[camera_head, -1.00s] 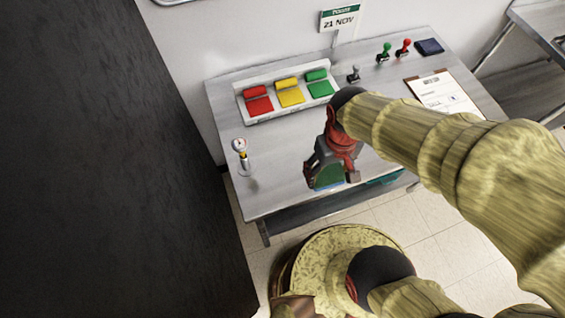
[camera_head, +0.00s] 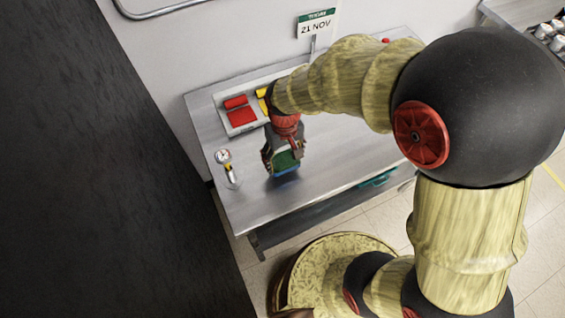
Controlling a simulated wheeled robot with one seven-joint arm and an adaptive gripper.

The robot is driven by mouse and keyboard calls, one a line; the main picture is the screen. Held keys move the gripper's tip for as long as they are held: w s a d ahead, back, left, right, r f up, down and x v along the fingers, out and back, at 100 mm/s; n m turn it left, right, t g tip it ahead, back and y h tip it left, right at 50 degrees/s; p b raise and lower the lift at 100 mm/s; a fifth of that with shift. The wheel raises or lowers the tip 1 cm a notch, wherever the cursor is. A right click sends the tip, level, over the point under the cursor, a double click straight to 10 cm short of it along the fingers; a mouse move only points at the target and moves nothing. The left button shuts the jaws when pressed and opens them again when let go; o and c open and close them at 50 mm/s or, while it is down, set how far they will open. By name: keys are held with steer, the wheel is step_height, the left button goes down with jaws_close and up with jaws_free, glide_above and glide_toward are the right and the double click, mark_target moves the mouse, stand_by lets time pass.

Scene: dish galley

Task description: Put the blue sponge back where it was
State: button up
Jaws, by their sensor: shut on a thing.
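My gripper (camera_head: 282,158) is shut on the blue sponge (camera_head: 288,172), which shows a green face and a blue lower edge between the fingers. It is over the left half of the steel table (camera_head: 265,205), in front of the tray with coloured blocks. The sponge looks a little above the table top, but I cannot tell the exact gap. No mark for the sponge's former place stands out. My arm hides much of the table's right side.
The white tray (camera_head: 229,129) holds red and yellow pieces; its right part is hidden. A small dial gauge (camera_head: 224,158) stands at the left. A date sign (camera_head: 317,22) reads 21 NOV. A teal item (camera_head: 378,180) is at the front edge. The front-left table top is clear.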

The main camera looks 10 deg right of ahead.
mark_target(282, 163)
steer(key=shift+w+a+f, duration=0.1)
steer(key=shift+w+f, duration=0.05)
steer(key=shift+f, duration=0.15)
steer(key=shift+w+a+f+b, duration=0.15)
steer(key=shift+f+b, duration=0.3)
steer(key=shift+f, duration=1.2)
steer(key=shift+f, duration=0.1)
steer(key=o, duration=1.2)
step_height(282, 163, up, 13)
steer(key=p, duration=0.2)
steer(key=shift+f+p, duration=0.2)
steer(key=shift+p, duration=0.1)
steer(key=s+d+r+m+t, duration=0.1)
steer(key=s+d+r+t, duration=0.1)
steer(key=s+d+r, duration=0.2)
steer(key=s+d+r+m+t, duration=0.1)
steer(key=s+d+r, duration=0.3)
steer(key=r, duration=0.3)
steer(key=s+d+r+m+t, duration=0.1)
steer(key=s+d+r+t, duration=0.1)
steer(key=s+d+r, duration=0.2)
step_height(282, 163, up, 2)
steer(key=shift+s+d+r+t, duration=0.1)
steer(key=shift+r+t, duration=0.15)
steer(key=shift+t, duration=0.05)
